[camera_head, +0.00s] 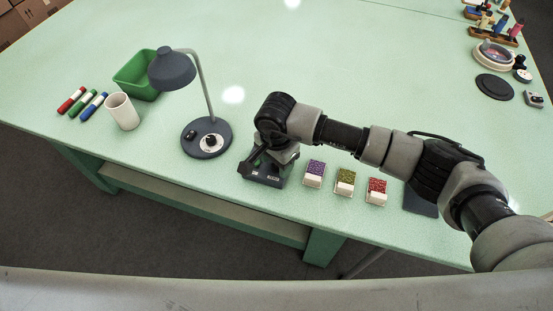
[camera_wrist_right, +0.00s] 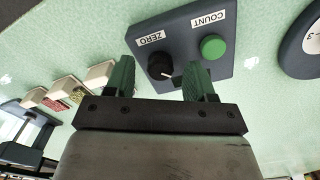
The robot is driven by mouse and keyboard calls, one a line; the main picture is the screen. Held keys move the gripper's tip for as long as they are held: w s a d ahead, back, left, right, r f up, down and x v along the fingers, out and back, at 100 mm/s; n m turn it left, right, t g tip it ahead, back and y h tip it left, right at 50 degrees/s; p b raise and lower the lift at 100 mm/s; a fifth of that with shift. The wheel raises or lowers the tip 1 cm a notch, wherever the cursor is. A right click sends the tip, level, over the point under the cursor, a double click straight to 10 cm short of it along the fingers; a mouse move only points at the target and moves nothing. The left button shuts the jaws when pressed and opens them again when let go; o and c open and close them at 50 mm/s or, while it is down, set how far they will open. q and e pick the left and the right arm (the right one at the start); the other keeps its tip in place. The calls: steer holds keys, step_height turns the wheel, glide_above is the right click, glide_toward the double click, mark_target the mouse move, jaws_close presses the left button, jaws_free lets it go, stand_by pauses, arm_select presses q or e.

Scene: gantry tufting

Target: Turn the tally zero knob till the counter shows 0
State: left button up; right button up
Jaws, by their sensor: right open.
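The tally box is a dark slanted box (camera_head: 265,179) near the front edge of the table, partly hidden under my right arm. In the right wrist view its panel (camera_wrist_right: 187,25) carries a black zero knob (camera_wrist_right: 155,66) with a white pointer line, labelled ZERO, and a green button (camera_wrist_right: 212,46) labelled COUNT. My right gripper (camera_wrist_right: 161,78) is open, its fingers on either side of the knob in that view; I cannot tell if they touch it. It also shows in the head view (camera_head: 258,160), over the box. The counter's number is not readable. My left gripper is not in view.
A desk lamp (camera_head: 207,139) stands left of the box. A white cup (camera_head: 123,111), green bin (camera_head: 131,77) and markers are further left. The table's middle is clear.

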steer(key=shift+f, duration=0.35)
steer(key=shift+c, duration=0.6)
steer(key=c, duration=0.8)
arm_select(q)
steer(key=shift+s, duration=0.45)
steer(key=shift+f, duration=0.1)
